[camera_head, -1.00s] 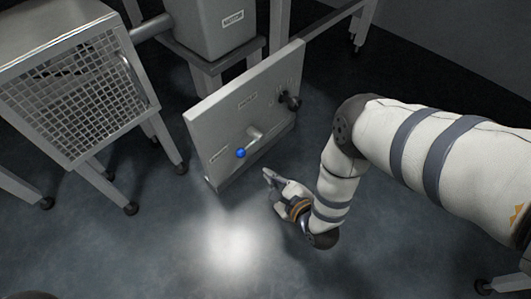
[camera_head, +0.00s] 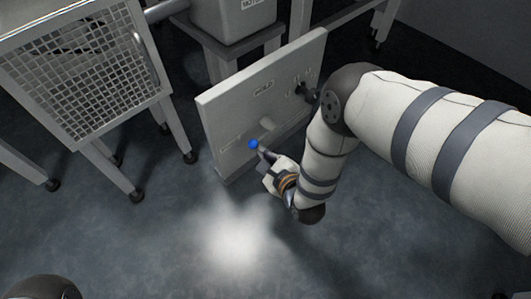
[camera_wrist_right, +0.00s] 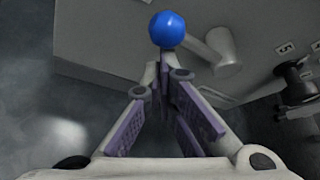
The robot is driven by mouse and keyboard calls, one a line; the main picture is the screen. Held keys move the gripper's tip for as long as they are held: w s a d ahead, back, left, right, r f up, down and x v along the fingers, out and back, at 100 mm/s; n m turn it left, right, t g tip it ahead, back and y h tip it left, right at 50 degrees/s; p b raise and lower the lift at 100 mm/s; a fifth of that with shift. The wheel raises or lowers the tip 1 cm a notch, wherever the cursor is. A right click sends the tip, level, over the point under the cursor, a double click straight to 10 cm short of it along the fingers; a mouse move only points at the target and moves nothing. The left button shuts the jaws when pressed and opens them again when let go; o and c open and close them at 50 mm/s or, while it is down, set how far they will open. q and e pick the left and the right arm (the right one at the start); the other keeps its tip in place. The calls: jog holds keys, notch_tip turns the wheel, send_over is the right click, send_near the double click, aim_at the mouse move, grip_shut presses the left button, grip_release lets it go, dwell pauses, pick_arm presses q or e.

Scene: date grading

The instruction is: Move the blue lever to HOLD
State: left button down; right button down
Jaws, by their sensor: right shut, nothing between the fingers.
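The blue lever's ball knob (camera_head: 253,144) stands out from the front of an upright grey panel (camera_head: 222,115). Its grey arm points toward the lower left in the head view. A label that seems to read HOLD (camera_head: 263,88) is on the panel above the lever. My right gripper (camera_head: 262,153) is shut and empty, its tips close to the knob. In the right wrist view the blue knob (camera_wrist_right: 167,30) is just beyond the shut fingertips (camera_wrist_right: 164,68), with the grey shaft (camera_wrist_right: 222,50) to its right. I cannot tell whether they touch. My left gripper is not in view.
A dark dial (camera_head: 306,91) with marks around it is on the panel's right side, near my right arm. A mesh-fronted cabinet (camera_head: 92,80) on legs stands at left. A grey box (camera_head: 232,18) stands behind the panel. The floor before the panel is clear.

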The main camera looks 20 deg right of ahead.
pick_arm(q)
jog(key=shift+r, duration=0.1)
pick_arm(e)
jog(key=shift+r, duration=0.1)
pick_arm(q)
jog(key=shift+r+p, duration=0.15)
jog(key=shift+p, duration=0.25)
pick_arm(e)
jog(key=shift+r, duration=0.15)
